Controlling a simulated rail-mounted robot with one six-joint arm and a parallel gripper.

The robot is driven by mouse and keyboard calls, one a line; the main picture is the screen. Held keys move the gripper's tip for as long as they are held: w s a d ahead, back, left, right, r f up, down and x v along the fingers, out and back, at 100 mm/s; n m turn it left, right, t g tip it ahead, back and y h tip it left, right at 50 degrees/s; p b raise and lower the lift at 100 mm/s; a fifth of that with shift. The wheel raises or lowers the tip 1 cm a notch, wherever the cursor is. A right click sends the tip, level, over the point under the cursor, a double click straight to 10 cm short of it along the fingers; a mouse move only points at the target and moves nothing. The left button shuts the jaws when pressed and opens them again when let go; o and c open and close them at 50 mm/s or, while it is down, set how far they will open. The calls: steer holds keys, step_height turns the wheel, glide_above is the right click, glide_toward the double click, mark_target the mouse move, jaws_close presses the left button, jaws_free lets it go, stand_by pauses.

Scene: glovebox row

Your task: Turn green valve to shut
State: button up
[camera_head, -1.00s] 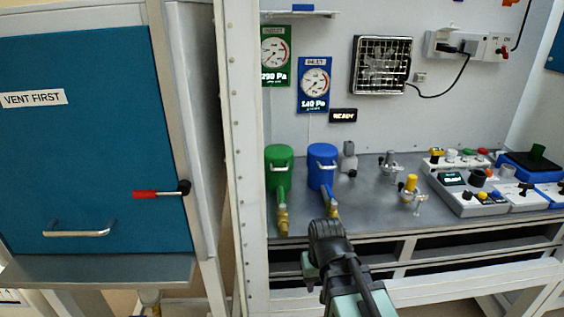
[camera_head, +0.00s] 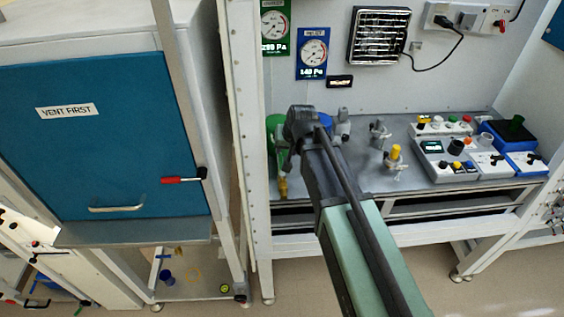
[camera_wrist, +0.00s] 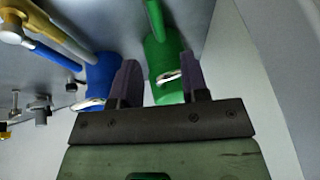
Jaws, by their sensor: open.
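The green canister (camera_head: 274,135) stands on the bench at its left end, partly covered by my arm. Its green pipe leads down to a brass valve (camera_head: 283,188) at the bench front; whether it is open or shut cannot be told. In the wrist view the green canister (camera_wrist: 164,58) with its silver handle shows between and beyond my fingers, and the green pipe (camera_wrist: 154,18) runs out at the top, its valve out of frame. My gripper (camera_wrist: 161,80) is open and appears empty; in the head view my wrist hides the fingers.
The blue canister (camera_wrist: 103,77) stands close beside the green one, with a blue pipe and brass valve (camera_wrist: 42,22). A white frame post (camera_head: 243,120) stands just left. Small fittings (camera_head: 395,155) and control boxes (camera_head: 450,160) occupy the bench to the right.

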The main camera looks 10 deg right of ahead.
mark_target(281, 158)
steer(key=b+x, duration=0.4)
steer(key=x, duration=0.3)
steer(key=shift+b, duration=0.3)
steer(key=shift+r, duration=0.1)
steer(key=shift+c, duration=0.4)
jaws_close()
steer(key=shift+d, duration=0.15)
